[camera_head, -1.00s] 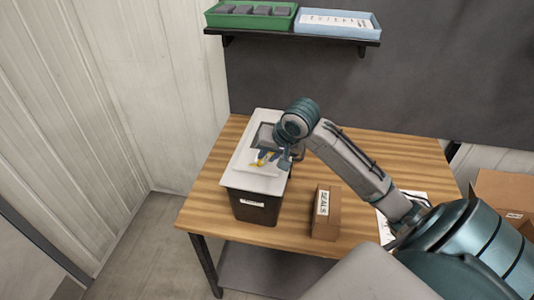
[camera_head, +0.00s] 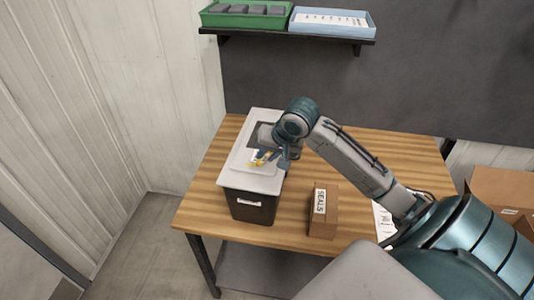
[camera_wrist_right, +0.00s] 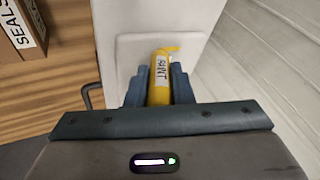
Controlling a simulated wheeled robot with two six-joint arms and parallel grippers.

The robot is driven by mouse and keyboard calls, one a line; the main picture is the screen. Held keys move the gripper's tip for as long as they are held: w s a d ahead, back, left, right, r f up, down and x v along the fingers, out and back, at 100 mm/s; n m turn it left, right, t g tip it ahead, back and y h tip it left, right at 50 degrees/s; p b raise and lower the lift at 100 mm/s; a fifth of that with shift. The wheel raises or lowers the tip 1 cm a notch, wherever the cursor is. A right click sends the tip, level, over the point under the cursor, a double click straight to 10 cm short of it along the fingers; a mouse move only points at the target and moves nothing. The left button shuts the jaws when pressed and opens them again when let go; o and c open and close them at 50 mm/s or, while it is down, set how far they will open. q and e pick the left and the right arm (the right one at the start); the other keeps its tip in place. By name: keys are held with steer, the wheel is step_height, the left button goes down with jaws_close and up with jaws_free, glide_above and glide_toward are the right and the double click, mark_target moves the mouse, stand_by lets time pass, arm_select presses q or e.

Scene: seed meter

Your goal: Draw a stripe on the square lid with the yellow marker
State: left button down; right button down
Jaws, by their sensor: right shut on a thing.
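The yellow marker (camera_wrist_right: 159,85), with a label that seems to read PAINT, is in my right gripper (camera_wrist_right: 158,88). The fingers are shut on it, and its far end points at the square lid (camera_wrist_right: 130,48), a pale raised panel. A short yellow streak (camera_wrist_right: 172,49) runs sideways from the tip over the lid; the exact contact is too small to tell. In the head view my right gripper (camera_head: 270,160) is low over the lid, which sits on a dark box (camera_head: 252,208) with a white top. Yellow shows just left of the fingers. My left gripper is out of view.
A brown SEALS box (camera_head: 325,222) stands right of the dark box on the wooden table (camera_head: 205,195). A paper sheet (camera_head: 383,222) lies partly behind my arm. A shelf (camera_head: 290,36) holds a green tray (camera_head: 213,18) and a blue tray (camera_head: 367,28). The table's left front is clear.

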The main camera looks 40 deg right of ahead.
steer(key=shift+s+d, duration=0.4)
steer(key=shift+s, duration=0.15)
stand_by(0.4)
steer(key=shift+w+r, duration=0.1)
steer(key=shift+r, duration=2.9)
steer(key=shift+f, duration=0.1)
